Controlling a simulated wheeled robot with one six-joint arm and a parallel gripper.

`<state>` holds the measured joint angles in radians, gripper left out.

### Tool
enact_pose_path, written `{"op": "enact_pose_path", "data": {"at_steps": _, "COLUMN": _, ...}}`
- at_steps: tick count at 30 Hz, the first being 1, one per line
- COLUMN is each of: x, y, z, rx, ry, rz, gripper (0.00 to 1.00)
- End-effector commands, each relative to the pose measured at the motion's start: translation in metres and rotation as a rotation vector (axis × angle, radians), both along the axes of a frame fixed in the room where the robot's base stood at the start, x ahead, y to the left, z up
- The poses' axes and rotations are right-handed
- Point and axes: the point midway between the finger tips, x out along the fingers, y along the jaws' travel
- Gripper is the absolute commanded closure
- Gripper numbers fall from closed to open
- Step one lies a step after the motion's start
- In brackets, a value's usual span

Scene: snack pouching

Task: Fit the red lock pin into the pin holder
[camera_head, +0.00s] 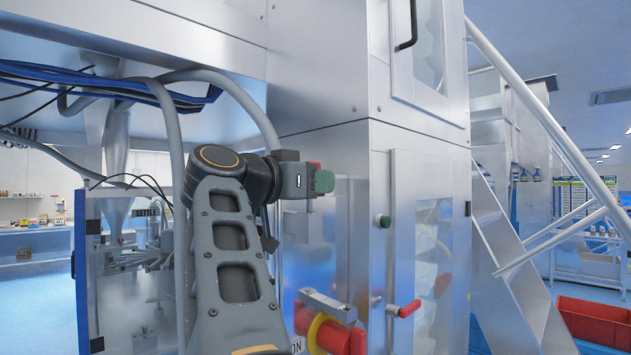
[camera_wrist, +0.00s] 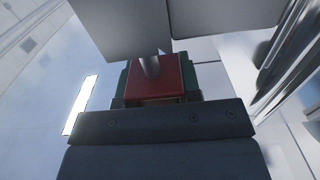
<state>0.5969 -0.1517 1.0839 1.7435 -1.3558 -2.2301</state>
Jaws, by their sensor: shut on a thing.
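The red lock pin is held between the green pads of my gripper (camera_head: 318,180). In the wrist view its red block (camera_wrist: 152,84) sits between the pads of my gripper (camera_wrist: 158,76), and a grey metal shank (camera_wrist: 150,66) points away from me. In the head view only a little red (camera_head: 314,165) shows behind the near green pad. Grey metal blocks (camera_wrist: 125,25) lie just beyond the pin in the wrist view and may be the pin holder. A grey block (camera_head: 303,228) shows below my gripper in the head view. I cannot tell whether the shank touches anything.
A metal cabinet with a glazed door stands right of my gripper. Its red handle (camera_head: 408,309), a green button (camera_head: 384,221) and a red cylinder with a yellow ring (camera_head: 335,335) stick out. Grey hoses hang at the left. Stairs (camera_head: 515,260) rise at the right.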

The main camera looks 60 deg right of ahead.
Motion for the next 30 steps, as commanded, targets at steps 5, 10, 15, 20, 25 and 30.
{"op": "enact_pose_path", "data": {"at_steps": 5, "x": 0.000, "y": 0.000, "z": -0.005, "rx": 0.000, "ry": 0.000, "rz": 0.000, "gripper": 0.87}}
{"op": "enact_pose_path", "data": {"at_steps": 10, "x": 0.000, "y": 0.000, "z": -0.009, "rx": -0.001, "ry": 0.000, "rz": 0.000, "gripper": 0.87}}
{"op": "enact_pose_path", "data": {"at_steps": 15, "x": 0.000, "y": 0.000, "z": -0.014, "rx": -0.001, "ry": 0.000, "rz": 0.000, "gripper": 0.87}}
{"op": "enact_pose_path", "data": {"at_steps": 20, "x": 0.000, "y": 0.000, "z": -0.018, "rx": -0.001, "ry": 0.000, "rz": 0.000, "gripper": 0.87}}
{"op": "enact_pose_path", "data": {"at_steps": 25, "x": 0.000, "y": 0.000, "z": -0.022, "rx": -0.001, "ry": 0.000, "rz": 0.000, "gripper": 0.87}}
{"op": "enact_pose_path", "data": {"at_steps": 30, "x": 0.000, "y": 0.000, "z": -0.024, "rx": -0.001, "ry": -0.001, "rz": 0.000, "gripper": 0.68}}
